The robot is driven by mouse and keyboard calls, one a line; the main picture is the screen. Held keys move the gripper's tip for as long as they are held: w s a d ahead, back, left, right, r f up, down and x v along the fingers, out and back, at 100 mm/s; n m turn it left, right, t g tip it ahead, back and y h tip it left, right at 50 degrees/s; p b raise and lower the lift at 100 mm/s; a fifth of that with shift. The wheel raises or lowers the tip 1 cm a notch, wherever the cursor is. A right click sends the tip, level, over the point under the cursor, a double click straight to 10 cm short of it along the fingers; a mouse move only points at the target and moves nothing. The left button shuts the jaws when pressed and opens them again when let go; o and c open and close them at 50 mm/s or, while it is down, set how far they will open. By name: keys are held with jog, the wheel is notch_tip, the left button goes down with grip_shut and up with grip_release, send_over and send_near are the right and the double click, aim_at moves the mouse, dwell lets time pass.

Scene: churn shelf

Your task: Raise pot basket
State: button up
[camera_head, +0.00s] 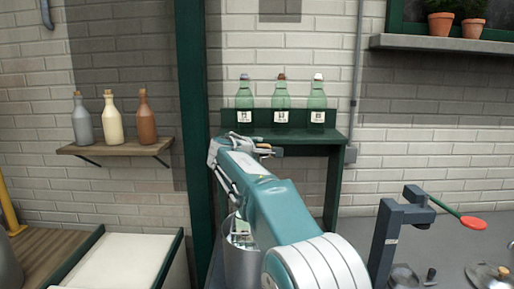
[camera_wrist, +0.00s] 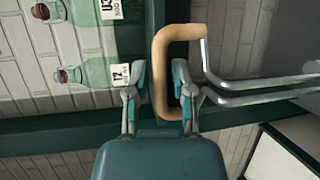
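The pot (camera_head: 240,265) is a tall grey cylinder, partly hidden behind my arm in the head view. Bright metal parts of the basket (camera_head: 241,236) show inside its mouth. In the wrist view a tan U-shaped handle (camera_wrist: 159,60) with bent metal rods (camera_wrist: 245,88) stands in front of my gripper. My gripper (camera_wrist: 158,72) is open, with one finger on each side of the handle's long bar. The right finger is nearer the bar, and a gap shows on the left. In the head view my gripper is small and its fingers are hard to make out.
Green bottles (camera_head: 281,94) stand on a dark green shelf (camera_head: 300,133) close behind my gripper. A dark green post (camera_head: 193,120) rises to its left. A wooden shelf (camera_head: 120,148) with bottles hangs at left. A dark stand (camera_head: 392,235) with a red-tipped lever is at right.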

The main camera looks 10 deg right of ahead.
jog(key=shift+a, duration=0.1)
jog(key=v, duration=1.2)
jog(key=shift+f, duration=0.1)
jog(key=s+d+f+m+g+y, duration=0.25)
jog(key=s+d+f, duration=0.2)
jog(key=s, duration=0.45)
jog(key=s+d+f+m+g+y, duration=0.1)
jog(key=s+d+f+m+g, duration=0.3)
jog(key=s, duration=0.5)
jog(key=s+f+m+y, duration=0.2)
jog(key=s+f, duration=0.5)
jog(key=s, duration=0.3)
jog(key=s+a+f+m+g+y, duration=0.1)
jog(key=s+f+m+y, duration=0.2)
jog(key=s+f, duration=0.4)
jog(key=s, duration=0.3)
jog(key=shift+s+a+m, duration=0.2)
jog(key=shift+a+m, duration=0.1)
jog(key=shift+m, duration=0.05)
jog(key=shift+y, duration=0.25)
